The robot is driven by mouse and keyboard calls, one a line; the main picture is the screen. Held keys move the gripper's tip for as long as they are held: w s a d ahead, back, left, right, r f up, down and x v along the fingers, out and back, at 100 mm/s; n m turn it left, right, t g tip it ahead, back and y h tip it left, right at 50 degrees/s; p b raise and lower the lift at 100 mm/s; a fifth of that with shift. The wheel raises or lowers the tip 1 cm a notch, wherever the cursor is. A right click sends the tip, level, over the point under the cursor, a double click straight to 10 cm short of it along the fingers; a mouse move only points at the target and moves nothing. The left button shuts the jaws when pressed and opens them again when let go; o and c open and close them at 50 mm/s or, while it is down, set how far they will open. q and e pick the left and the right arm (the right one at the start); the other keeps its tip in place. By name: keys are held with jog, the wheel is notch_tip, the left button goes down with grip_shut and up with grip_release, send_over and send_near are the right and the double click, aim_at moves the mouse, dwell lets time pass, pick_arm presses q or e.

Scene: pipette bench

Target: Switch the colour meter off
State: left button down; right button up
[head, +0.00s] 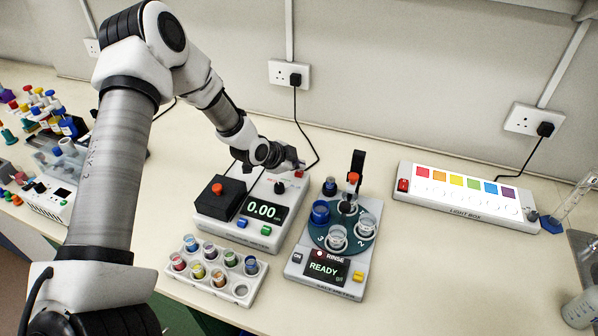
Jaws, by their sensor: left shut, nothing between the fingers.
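The colour meter appears to be the white box (229,232) in the middle of the bench, with a lit display (263,211) reading 0.00. A black block with a red knob (217,188) stands on its left part, and a blue button (242,222) and a green button (266,230) are on its front. A dark round knob (279,188) sits behind the display. A small red part (299,174) shows just under my left gripper (296,166), which is shut and empty over the meter's back right corner. I cannot tell whether they touch. My right gripper is not in view.
A salt meter (298,262) with a READY screen and a cup turntable stands close on the right. A vial rack (196,286) is in front. A light box (465,203) lies farther right, with free bench between. Racks and bottles crowd the left.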

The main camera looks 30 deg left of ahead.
aim_at(298, 173)
pick_arm(q)
jog(key=shift+f, duration=0.4)
dwell(0.3)
jog(key=shift+r+p, duration=0.65)
jog(key=shift+r, duration=0.3)
jog(key=shift+r, duration=0.1)
notch_tip(298, 173, up, 6)
jog(key=p, duration=0.5)
